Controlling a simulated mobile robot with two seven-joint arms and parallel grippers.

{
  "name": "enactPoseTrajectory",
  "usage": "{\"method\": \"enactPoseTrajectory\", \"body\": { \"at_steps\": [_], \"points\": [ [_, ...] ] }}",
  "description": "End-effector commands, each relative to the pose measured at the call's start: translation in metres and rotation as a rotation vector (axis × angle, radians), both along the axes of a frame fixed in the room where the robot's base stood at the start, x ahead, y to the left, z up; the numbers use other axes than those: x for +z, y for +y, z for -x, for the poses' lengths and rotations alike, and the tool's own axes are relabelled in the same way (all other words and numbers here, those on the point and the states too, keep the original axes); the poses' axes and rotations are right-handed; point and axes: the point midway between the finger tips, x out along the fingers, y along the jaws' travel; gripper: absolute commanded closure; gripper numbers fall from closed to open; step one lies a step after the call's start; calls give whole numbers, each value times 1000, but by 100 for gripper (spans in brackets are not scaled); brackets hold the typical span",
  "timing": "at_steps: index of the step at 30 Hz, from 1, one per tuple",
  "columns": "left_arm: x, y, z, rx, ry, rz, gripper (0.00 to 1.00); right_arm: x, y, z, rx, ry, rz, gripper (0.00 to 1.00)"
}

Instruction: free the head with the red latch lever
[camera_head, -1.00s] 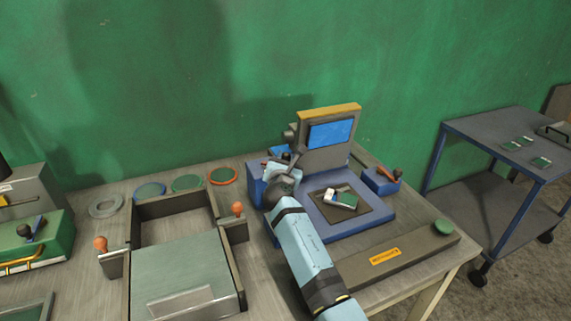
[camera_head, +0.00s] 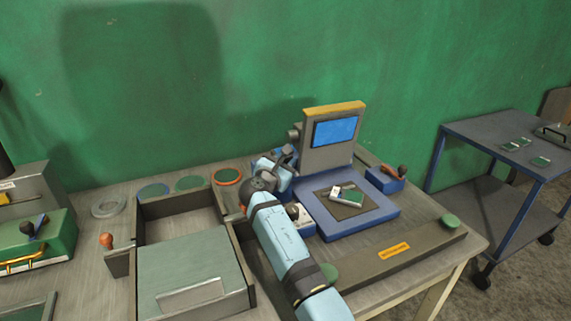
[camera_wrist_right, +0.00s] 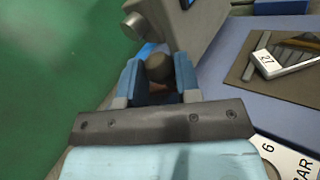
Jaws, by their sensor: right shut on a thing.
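The head (camera_head: 326,143) is a grey upright housing with a blue screen and a yellow top, standing at the back of a blue base (camera_head: 382,215). A red lever with a black knob (camera_head: 390,170) sits on a small blue block at the right of the base. My right gripper (camera_head: 286,158) is at the left side of the head, shut on a dark round knob (camera_wrist_right: 157,68), seen between its blue fingers in the right wrist view. What the knob is attached to is hidden by the gripper. My left gripper is not in view.
A white-and-green part (camera_head: 346,195) lies on a dark pad on the base. A long bar with a yellow label (camera_head: 394,251) lies in front. A trolley (camera_head: 490,135) stands at the right.

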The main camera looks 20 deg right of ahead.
Motion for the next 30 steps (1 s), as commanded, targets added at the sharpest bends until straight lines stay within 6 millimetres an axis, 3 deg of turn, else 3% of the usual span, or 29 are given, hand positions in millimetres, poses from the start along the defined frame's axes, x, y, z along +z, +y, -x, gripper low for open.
{"method": "enactPoseTrajectory", "body": {
  "at_steps": [14, 15, 18, 26, 30],
  "points": [
    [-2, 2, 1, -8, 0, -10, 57, 0, 0, 0, -15, 1, 0, 100],
    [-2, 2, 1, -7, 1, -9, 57, 0, 0, 0, -15, 1, 0, 62],
    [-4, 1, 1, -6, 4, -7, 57, 0, 0, 0, -15, 1, 0, 44],
    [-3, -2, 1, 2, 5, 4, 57, 1, 0, 0, -14, 0, 0, 44],
    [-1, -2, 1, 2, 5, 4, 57, 10, 0, 0, -14, -1, -2, 44]
  ]
}}
